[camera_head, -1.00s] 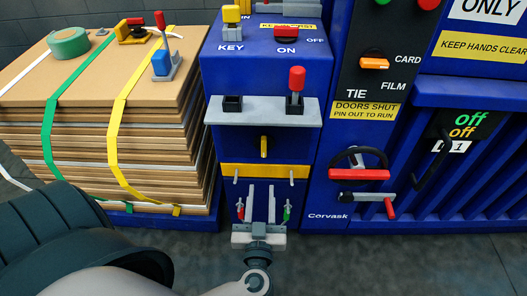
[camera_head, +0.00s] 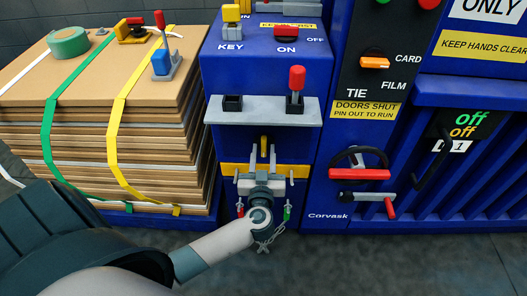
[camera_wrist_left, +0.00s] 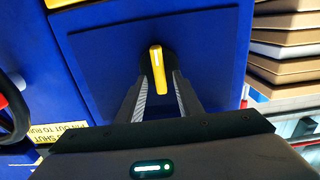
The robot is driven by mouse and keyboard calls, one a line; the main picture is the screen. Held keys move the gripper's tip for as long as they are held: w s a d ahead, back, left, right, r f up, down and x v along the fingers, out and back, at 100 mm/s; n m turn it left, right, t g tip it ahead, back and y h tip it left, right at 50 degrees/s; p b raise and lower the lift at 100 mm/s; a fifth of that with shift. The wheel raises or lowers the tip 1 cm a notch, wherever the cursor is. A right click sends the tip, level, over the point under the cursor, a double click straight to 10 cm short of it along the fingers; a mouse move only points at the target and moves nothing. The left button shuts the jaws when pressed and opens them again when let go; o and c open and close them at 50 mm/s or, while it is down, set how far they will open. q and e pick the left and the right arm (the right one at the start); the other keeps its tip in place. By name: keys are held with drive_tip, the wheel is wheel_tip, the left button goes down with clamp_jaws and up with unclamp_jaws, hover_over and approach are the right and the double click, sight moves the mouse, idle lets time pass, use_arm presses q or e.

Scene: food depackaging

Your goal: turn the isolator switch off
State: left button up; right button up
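A red rotary knob (camera_head: 287,31) is on the upper front of the blue cabinet, between the words ON and OFF, with ON below it. It is the switch marked for on and off. Lower on the cabinet is a small upright yellow handle (camera_head: 264,141) on a blue panel, also in the left wrist view (camera_wrist_left: 157,68). My left gripper (camera_head: 259,156) is open in front of that panel, below the knob. In the left wrist view its fingers (camera_wrist_left: 161,82) lie on either side of the handle's lower part; I cannot tell whether they touch it. My right gripper is out of view.
A grey shelf (camera_head: 265,116) with a red-topped lever (camera_head: 296,82) juts out above my left gripper. Strapped cardboard (camera_head: 130,140) stands to the left. A red-handled latch (camera_head: 360,174) is on the machine at right. Floor is clear at lower right.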

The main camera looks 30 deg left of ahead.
use_arm(q)
drive_tip(key=shift+w+a, duration=0.2)
drive_tip(key=shift+w, duration=0.1)
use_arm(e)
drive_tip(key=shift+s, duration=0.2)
use_arm(q)
clamp_jaws()
